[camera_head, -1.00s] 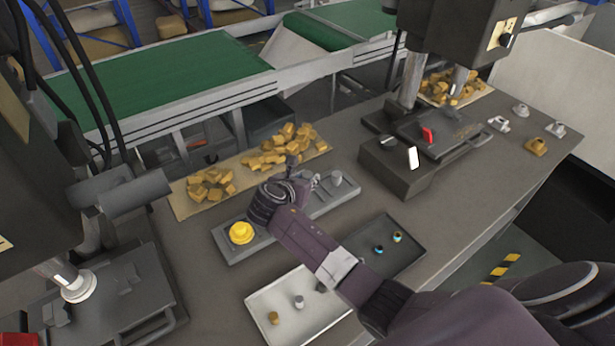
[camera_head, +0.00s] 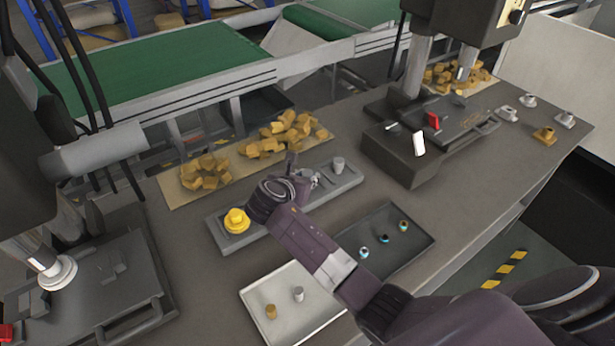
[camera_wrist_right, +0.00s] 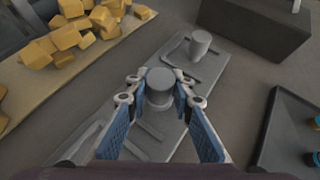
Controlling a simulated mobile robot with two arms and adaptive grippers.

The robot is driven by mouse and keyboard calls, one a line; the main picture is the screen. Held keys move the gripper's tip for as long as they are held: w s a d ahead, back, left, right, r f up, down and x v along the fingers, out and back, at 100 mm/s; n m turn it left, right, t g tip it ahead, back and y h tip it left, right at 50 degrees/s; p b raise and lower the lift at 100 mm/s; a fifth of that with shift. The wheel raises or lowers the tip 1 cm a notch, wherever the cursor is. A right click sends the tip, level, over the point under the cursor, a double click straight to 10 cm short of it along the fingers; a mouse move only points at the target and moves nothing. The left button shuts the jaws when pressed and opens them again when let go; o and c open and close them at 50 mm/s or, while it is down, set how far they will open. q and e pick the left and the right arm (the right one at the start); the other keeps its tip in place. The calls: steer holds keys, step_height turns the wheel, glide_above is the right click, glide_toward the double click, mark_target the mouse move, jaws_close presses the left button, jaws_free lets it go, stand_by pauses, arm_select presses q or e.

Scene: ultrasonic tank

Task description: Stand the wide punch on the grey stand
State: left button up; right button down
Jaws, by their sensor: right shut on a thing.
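The long grey stand (camera_head: 347,183) lies in the middle of the table and also shows in the right wrist view (camera_wrist_right: 213,66). My right gripper (camera_head: 312,181) is over its middle. In the right wrist view its blue-padded fingers (camera_wrist_right: 160,98) are on either side of a wide grey cylinder, the wide punch (camera_wrist_right: 160,83), and are shut on it. I cannot tell whether its base touches the stand. A narrower grey punch (camera_head: 338,164) stands at the stand's far right end, also in the right wrist view (camera_wrist_right: 200,42). My left gripper is not in view.
A yellow round piece (camera_head: 236,221) sits on the stand's left end. A white tray (camera_head: 285,325) with small pieces and a dark tray (camera_head: 425,240) with several coloured ones lie in front. Brass blocks (camera_head: 285,133) lie behind. A dark press base (camera_head: 400,165) stands right.

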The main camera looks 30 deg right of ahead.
steer(key=shift+f, duration=0.5)
steer(key=c, duration=1.6)
jaws_free()
steer(key=shift+f, duration=0.1)
